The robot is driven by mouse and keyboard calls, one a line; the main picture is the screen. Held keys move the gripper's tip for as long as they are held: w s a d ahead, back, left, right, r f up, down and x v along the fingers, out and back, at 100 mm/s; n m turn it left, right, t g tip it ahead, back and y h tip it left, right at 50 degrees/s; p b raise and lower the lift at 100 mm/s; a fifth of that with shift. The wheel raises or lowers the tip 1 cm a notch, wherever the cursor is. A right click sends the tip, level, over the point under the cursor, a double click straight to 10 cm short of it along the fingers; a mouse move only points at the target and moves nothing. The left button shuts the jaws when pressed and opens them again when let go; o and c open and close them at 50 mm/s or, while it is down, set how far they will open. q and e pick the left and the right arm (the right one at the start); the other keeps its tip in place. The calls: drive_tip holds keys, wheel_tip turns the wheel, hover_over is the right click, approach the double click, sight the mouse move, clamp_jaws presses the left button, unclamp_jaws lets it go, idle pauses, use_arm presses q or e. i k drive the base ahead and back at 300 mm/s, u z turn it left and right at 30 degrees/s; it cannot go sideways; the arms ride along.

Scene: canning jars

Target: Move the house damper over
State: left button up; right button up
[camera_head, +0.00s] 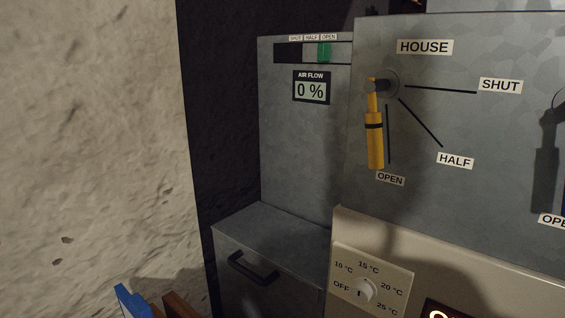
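The house damper has a yellow lever (375,145) on a grey metal panel, below the HOUSE label (425,47). The lever hangs down from its round pivot (388,85), its grip alongside the line to the OPEN label (390,179). Lines also run from the pivot to the SHUT label (500,86) and the HALF label (455,160). On the panel to the left, a position strip (324,53) shows green under OPEN. The air flow display (311,88) reads 0 %. Neither of my grippers is in view.
A second lever with a blue grip (563,190) is cut off at the right edge. A temperature dial (364,290) sits below the panel. A grey box with a dark handle (253,268) stands lower left. A blue object (132,302) shows at the bottom left, beside the rough wall.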

sight(373, 125)
drive_tip(key=u, duration=1.15)
drive_tip(key=k, duration=0.8)
drive_tip(key=z, duration=0.7)
drive_tip(key=i, duration=0.5)
